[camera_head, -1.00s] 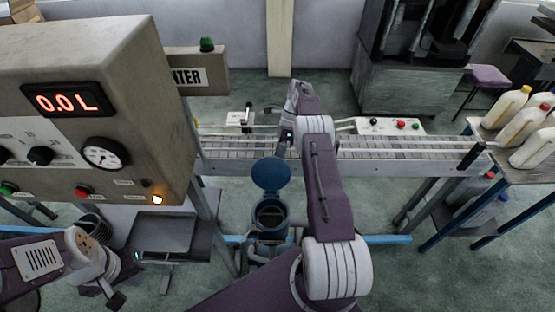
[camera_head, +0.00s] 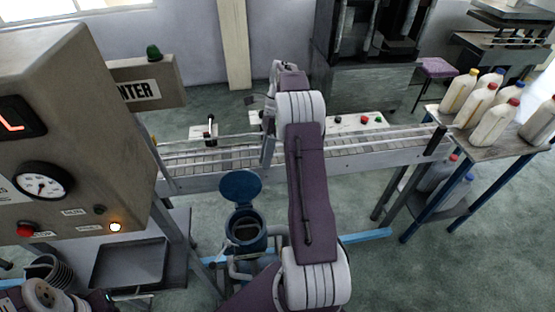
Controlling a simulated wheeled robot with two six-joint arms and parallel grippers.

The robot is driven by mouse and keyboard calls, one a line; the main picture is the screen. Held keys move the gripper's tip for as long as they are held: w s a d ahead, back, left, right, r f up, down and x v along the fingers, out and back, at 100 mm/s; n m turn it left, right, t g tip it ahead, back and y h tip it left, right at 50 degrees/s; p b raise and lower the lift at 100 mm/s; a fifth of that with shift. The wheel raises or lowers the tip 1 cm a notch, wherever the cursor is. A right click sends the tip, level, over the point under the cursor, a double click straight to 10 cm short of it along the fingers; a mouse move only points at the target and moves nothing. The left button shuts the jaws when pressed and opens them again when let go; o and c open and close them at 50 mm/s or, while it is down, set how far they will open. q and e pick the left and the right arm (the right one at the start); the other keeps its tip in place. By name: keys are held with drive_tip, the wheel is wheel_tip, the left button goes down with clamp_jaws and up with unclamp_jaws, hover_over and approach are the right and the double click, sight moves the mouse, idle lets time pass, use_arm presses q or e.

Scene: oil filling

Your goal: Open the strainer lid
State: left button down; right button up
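The strainer (camera_head: 247,232) is a blue round pot standing below the conveyor, left of my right arm. Its blue lid (camera_head: 240,187) is hinged at the back and stands raised, leaving the dark opening uncovered. My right gripper (camera_head: 268,148) is beyond the lid and slightly right of it, in front of the conveyor, apart from the lid. It is seen from behind and its fingers are too small and overlapped to read. My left arm is at the bottom left corner, and its gripper (camera_head: 108,299) is mostly cut off by the frame edge.
A control cabinet (camera_head: 90,130) fills the left side. The conveyor (camera_head: 375,150) runs across behind the strainer. A side table (camera_head: 478,145) with several capped bottles (camera_head: 495,124) stands at the right. A dark tray (camera_head: 128,265) is at lower left. The floor at lower right is clear.

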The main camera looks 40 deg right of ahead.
drive_tip(key=shift+s+d+r, duration=0.25)
drive_tip(key=shift+s+r, duration=0.15)
drive_tip(key=shift+s, duration=0.2)
drive_tip(key=shift+s+d+r, duration=0.3)
drive_tip(key=shift+s+r, duration=0.05)
drive_tip(key=shift+s, duration=0.2)
drive_tip(key=shift+s+d+r, duration=0.25)
drive_tip(key=shift+s+r, duration=0.15)
drive_tip(key=shift+s, duration=0.2)
